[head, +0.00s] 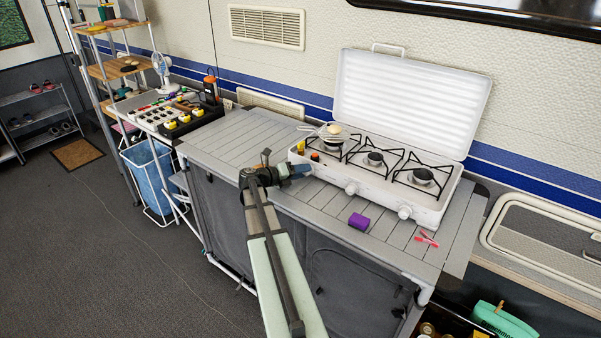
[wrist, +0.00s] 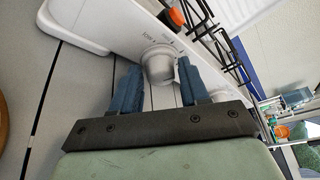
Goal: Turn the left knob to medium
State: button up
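The white three-burner camping stove (head: 375,180) stands on the slatted grey table with its lid raised. Its middle knob (head: 351,188) and right knob (head: 404,212) show on the front panel. The left knob (wrist: 158,66) is a round white knob in the wrist view; in the head view my gripper hides it. My gripper (head: 300,170) is at the stove's front left corner. In the wrist view its blue fingers (wrist: 159,74) are open, one on each side of the left knob, tips about level with it. I cannot tell whether they touch it. The knob's setting is not readable.
A purple cylinder (head: 359,221) and pink-red clips (head: 426,239) lie on the table (head: 240,135) before the stove. A strainer with a round item (head: 335,131) sits over the left burner. A small orange-topped item (wrist: 176,17) is close by. The table's left part is mostly clear.

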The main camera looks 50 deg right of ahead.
jog(key=shift+o, duration=1.1)
jog(key=v, duration=1.3)
jog(key=shift+w+a+r, duration=0.15)
jog(key=shift+a, duration=0.2)
